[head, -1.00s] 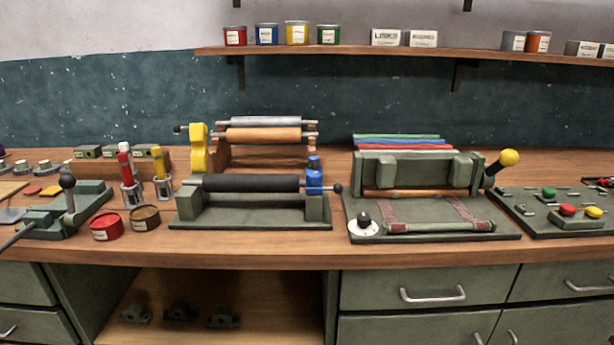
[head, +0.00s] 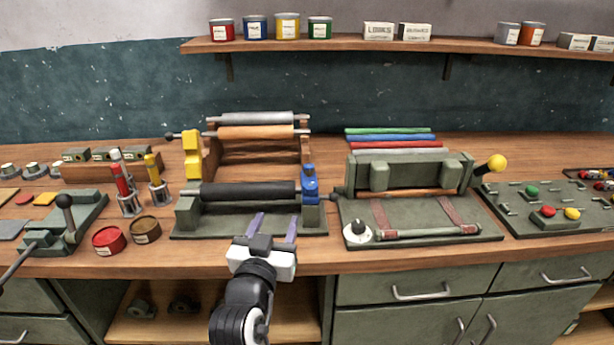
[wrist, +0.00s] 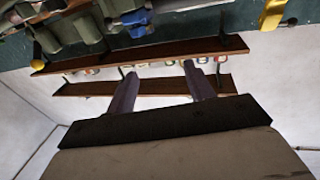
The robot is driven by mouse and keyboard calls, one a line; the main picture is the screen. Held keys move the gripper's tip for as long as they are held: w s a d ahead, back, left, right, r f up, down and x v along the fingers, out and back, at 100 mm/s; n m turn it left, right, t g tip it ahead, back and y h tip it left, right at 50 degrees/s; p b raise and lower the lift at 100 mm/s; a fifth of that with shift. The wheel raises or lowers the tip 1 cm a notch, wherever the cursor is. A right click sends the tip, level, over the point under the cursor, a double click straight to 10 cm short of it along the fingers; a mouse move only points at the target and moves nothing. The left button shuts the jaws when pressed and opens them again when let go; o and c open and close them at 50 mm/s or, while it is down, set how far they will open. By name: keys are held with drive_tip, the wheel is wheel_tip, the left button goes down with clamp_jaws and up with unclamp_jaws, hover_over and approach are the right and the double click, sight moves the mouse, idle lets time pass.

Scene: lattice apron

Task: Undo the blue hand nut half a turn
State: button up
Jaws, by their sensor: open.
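The blue hand nut (head: 310,183) sits at the right end of the black roller (head: 240,191), on the green roller stand (head: 290,222) on the bench. My gripper (head: 273,226) is in front of that stand, to the left of and nearer than the nut. Its two fingers are spread apart and nothing is between them. In the wrist view the fingers (wrist: 160,90) are also apart and empty, and a blue part (wrist: 130,18) shows at the top, past the fingertips.
A yellow clamp piece (head: 193,153) stands behind the roller's left end. A press with a yellow-knobbed lever (head: 496,163) is at right. Red (head: 109,240) and brown (head: 145,230) tins and a lever device (head: 66,215) are at left. The bench's front strip is partly clear.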

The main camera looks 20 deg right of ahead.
sight(309, 190)
drive_tip(key=shift+m+g+h, duration=0.4)
drive_tip(key=shift+g+h, duration=0.1)
drive_tip(key=shift+g, duration=0.1)
drive_tip(key=shift+s+d+f+p+x, duration=0.35)
drive_tip(key=shift+p+x, duration=0.3)
drive_tip(key=shift+x, duration=1.75)
drive_tip(key=shift+s+d+f+p+x, duration=0.15)
drive_tip(key=shift+d+p+x, duration=0.4)
drive_tip(key=shift+x, duration=1.85)
drive_tip(key=shift+s+d+f+p+x, duration=0.25)
drive_tip(key=shift+p+x, duration=0.5)
drive_tip(key=shift+x, duration=1.65)
drive_tip(key=shift+r, duration=0.1)
drive_tip(key=c, duration=1)
